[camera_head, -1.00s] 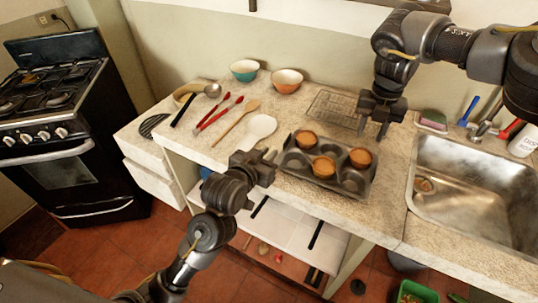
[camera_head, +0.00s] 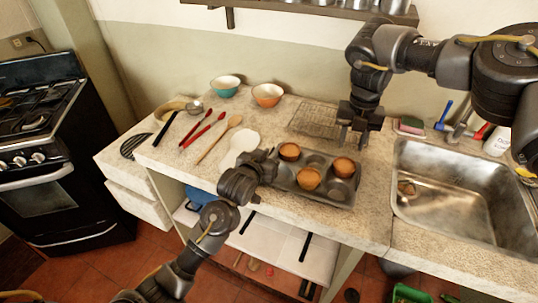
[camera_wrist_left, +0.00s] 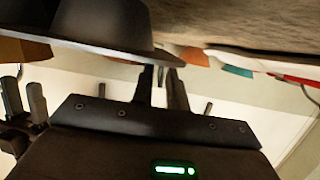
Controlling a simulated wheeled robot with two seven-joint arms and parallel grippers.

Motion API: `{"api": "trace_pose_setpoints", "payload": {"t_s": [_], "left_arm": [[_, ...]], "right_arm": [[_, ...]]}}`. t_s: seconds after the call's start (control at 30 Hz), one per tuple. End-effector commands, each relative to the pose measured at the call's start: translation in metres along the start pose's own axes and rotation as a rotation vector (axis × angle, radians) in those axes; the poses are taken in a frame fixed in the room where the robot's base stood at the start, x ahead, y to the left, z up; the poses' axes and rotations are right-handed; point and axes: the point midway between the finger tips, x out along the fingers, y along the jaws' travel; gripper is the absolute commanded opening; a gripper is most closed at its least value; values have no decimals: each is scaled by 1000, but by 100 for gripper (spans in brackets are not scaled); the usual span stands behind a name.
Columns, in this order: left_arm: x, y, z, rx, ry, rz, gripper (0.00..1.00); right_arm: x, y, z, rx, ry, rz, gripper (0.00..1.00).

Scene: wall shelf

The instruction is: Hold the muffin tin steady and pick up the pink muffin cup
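The dark muffin tin (camera_head: 324,193) lies on the counter with three brownish-orange muffin cups: one at back left (camera_head: 289,152), one at front middle (camera_head: 308,179), one at right (camera_head: 343,167). None looks clearly pink. My left gripper (camera_head: 271,165) is at the tin's left end. In the left wrist view its two fingers (camera_wrist_left: 162,80) are slightly apart, with tips by the tin's rim (camera_wrist_left: 110,45); whether they touch it is unclear. My right gripper (camera_head: 352,140) points down, open and empty, behind and above the right cup.
A wire rack (camera_head: 313,121) lies behind the tin and the sink (camera_head: 460,190) is to the right. A shelf (camera_head: 320,12) hangs above.

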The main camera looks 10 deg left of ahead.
Motion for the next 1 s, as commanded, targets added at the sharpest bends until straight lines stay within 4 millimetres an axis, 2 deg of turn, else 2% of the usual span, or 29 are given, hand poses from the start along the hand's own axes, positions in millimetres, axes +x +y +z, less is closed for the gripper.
{"api": "trace_pose_setpoints", "payload": {"t_s": [0.37, 0.5, 0.9, 0.93, 1.0], "left_arm": [[5, 0, 0, 0, -1, 1, 15], [5, 0, 0, 0, -1, 1, 0], [5, 0, 1, 0, -1, 0, 0], [5, 0, 1, 0, -1, 0, 0], [5, 0, 1, 0, -1, 0, 0]], "right_arm": [[0, 0, 0, 0, 0, 0, 36], [0, 0, 0, 0, 0, 0, 36], [0, 0, 0, 0, 0, 0, 36], [0, 0, 0, 0, 0, 0, 38], [0, 0, 0, 0, 0, 0, 47]]}}
